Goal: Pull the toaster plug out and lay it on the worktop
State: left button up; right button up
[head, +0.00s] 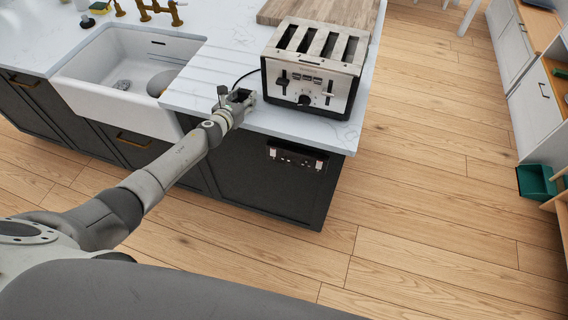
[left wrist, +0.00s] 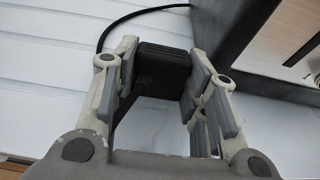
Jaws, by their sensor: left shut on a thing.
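The black plug (left wrist: 165,68) is between the fingers of my left gripper (left wrist: 163,78) in the left wrist view. Its dark cord (left wrist: 130,17) curves away at the upper left. In the head view my left gripper (head: 238,98) is over the front edge of the white worktop (head: 205,85), just left of the toaster (head: 312,68). The plug is away from the socket panel (head: 297,156) on the dark cabinet side. Whether it touches the worktop I cannot tell. My right gripper is not in view.
A white sink (head: 120,75) with brass taps (head: 158,11) is at the left. A wooden board (head: 315,12) lies behind the toaster. Grooved worktop lies between sink and toaster. A green bin (head: 536,181) and shelves stand far right, across open wooden floor.

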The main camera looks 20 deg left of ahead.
pick_arm(q)
jog(key=shift+f+b, duration=0.3)
jog(key=shift+f, duration=0.15)
jog(key=o, duration=1.4)
jog(key=shift+s+a+r, duration=0.1)
jog(key=shift+s+r, duration=0.15)
jog(key=shift+s, duration=0.1)
jog(key=v, duration=1.1)
jog(key=shift+s, duration=0.1)
